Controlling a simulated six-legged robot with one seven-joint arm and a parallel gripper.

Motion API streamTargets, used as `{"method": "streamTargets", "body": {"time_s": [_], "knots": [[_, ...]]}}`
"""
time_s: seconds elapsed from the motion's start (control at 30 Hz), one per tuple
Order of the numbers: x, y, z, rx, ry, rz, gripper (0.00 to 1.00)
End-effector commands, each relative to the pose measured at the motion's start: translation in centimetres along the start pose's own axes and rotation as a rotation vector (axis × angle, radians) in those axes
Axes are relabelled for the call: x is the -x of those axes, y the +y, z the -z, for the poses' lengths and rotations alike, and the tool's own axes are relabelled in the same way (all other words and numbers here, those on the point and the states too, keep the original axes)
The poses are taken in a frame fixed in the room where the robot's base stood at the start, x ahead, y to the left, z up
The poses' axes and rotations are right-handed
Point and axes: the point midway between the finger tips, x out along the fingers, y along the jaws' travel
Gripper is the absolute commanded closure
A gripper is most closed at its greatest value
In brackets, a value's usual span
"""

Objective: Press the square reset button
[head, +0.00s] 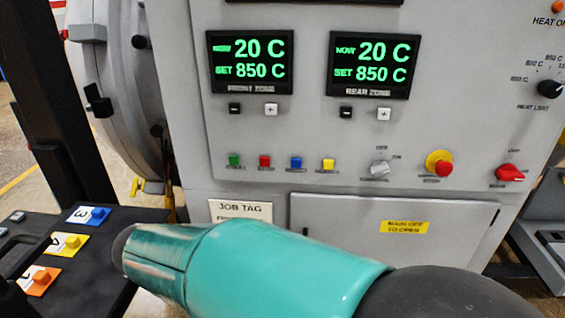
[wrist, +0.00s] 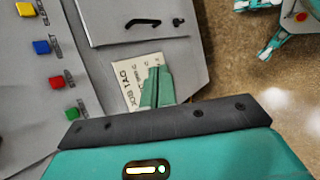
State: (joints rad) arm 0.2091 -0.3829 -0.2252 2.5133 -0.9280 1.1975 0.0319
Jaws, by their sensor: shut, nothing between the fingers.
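A row of small square buttons sits on the grey furnace panel in the head view: green (head: 234,160), red (head: 265,161), blue (head: 296,163) and yellow (head: 328,165). The same row runs down the left of the wrist view: yellow (wrist: 26,9), blue (wrist: 41,47), red (wrist: 57,82) and green (wrist: 72,114). Their labels are too small to read, so I cannot tell which is reset. My gripper (wrist: 157,72) is shut and empty in the wrist view, in front of the job tag and to the right of the buttons, apart from them.
A round red button on yellow (head: 440,164), a red rotary switch (head: 509,172) and a grey knob (head: 380,168) are right of the row. The job tag (head: 241,208) and a panel door (head: 340,217) are below. A black bench with numbered blocks (head: 74,242) stands left.

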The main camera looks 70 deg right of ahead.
Motion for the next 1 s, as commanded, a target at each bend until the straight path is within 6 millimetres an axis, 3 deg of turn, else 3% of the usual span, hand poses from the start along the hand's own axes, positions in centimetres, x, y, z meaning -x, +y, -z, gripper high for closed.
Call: {"method": "streamTargets", "body": {"time_s": [0.03, 0.2, 0.4, 0.6, 1.0], "knots": [[-1.9, 1.7, -1.3, 0.033, -0.099, -0.065, 1.0], [-5.7, 8.2, -5.6, 0.177, -0.401, -0.318, 1.0], [-7.3, 13.6, -8.3, 0.349, -0.646, -0.558, 1.0], [-7.6, 15.5, -8.8, 0.423, -0.722, -0.655, 1.0], [-7.6, 15.8, -8.7, 0.425, -0.722, -0.66, 1.0]]}}
